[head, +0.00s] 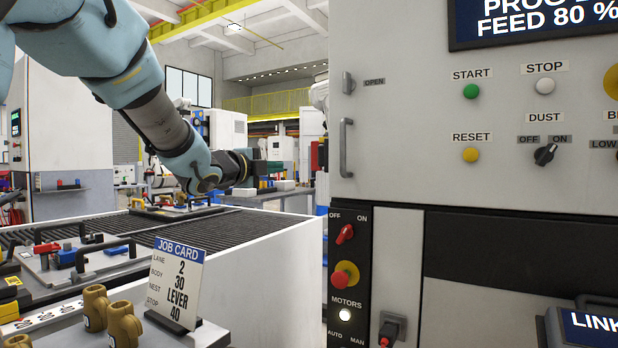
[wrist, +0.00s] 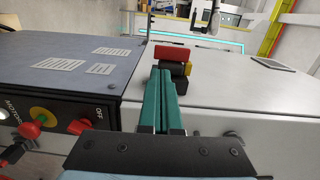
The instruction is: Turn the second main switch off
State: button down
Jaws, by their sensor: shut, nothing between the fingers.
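A red rotary switch (head: 345,234) sits on the black panel strip at the machine's left edge, under OFF and ON labels. Its red bar slants up to the right, toward the ON side. In the wrist view a red switch handle (wrist: 80,127) shows beside an OFF label at the lower left. Whether this is the second main switch, I cannot read. My gripper (head: 262,167) is in the air left of the machine, apart from the switch. In the wrist view its green fingers (wrist: 163,100) lie together, with nothing held.
A door handle (head: 346,148) juts out above. A job card (head: 177,285) stands in front. Red, dark and yellow blocks (wrist: 172,53) show beyond the fingertips.

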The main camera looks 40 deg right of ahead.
aim_at(315, 165)
jog(key=shift+m, duration=0.3)
jog(key=p+x, duration=0.1)
jog(key=x, duration=0.3)
jog(key=s+p+x, duration=0.1)
jog(key=p+x, duration=0.1)
jog(key=x, duration=0.2)
jog(key=p+x, duration=0.2)
jog(key=x, duration=0.3)
jog(key=shift+s+d+r, duration=0.1)
jog(key=shift+d+r, duration=0.2)
jog(key=shift+r, duration=0.05)
jog(key=shift+d+f, duration=0.15)
jog(key=shift+d, duration=0.35)
jog(key=shift+f+h+b, duration=0.3)
jog(key=shift+b, duration=0.6)
jog(key=shift+r+b, duration=0.15)
jog(key=shift+b, duration=0.15)
